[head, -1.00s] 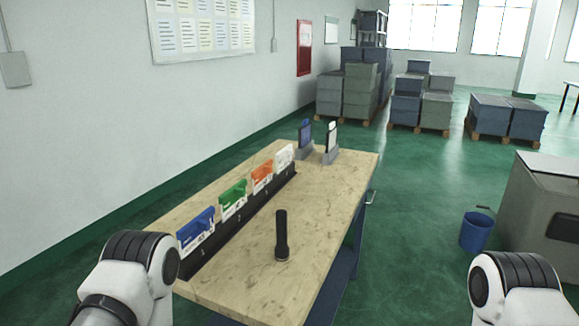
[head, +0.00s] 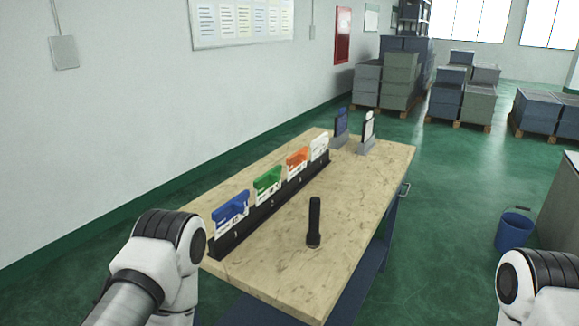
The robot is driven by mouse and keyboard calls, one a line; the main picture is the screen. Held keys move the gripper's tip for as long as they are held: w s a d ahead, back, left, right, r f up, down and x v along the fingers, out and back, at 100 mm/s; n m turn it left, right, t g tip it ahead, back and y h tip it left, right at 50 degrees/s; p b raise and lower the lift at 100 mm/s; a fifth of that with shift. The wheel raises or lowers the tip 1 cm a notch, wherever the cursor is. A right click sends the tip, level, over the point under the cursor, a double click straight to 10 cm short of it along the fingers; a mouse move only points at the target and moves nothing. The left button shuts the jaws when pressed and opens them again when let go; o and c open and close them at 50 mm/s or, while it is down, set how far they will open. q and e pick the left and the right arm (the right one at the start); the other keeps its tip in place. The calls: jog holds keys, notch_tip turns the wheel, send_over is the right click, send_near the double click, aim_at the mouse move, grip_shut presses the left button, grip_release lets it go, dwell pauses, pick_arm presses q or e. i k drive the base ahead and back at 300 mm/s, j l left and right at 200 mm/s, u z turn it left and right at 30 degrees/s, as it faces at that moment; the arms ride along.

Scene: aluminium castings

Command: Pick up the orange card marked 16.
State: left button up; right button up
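The orange card (head: 297,158) stands upright in a long black rack (head: 262,211) on a wooden table (head: 285,262), between a green card (head: 267,184) and a white card (head: 319,147). A blue card (head: 230,211) stands at the rack's near end. The number on the orange card is too small to read. Parts of both my arms show at the lower left and lower right, short of the orange card. Neither of my grippers is in view.
A black torch-like cylinder (head: 314,222) stands on the table right of the rack. Two small stands hold a blue item (head: 341,127) and a white-and-black item (head: 368,130) at the far end. A blue bucket (head: 513,231) stands on the green floor to the right.

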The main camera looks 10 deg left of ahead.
aim_at(296, 162)
jog(key=i+l+u, duration=0.25)
jog(key=l+u, duration=0.25)
jog(key=i+l+u, duration=0.25)
jog(key=l, duration=0.2)
jog(key=l+u, duration=0.25)
jog(key=l, duration=0.1)
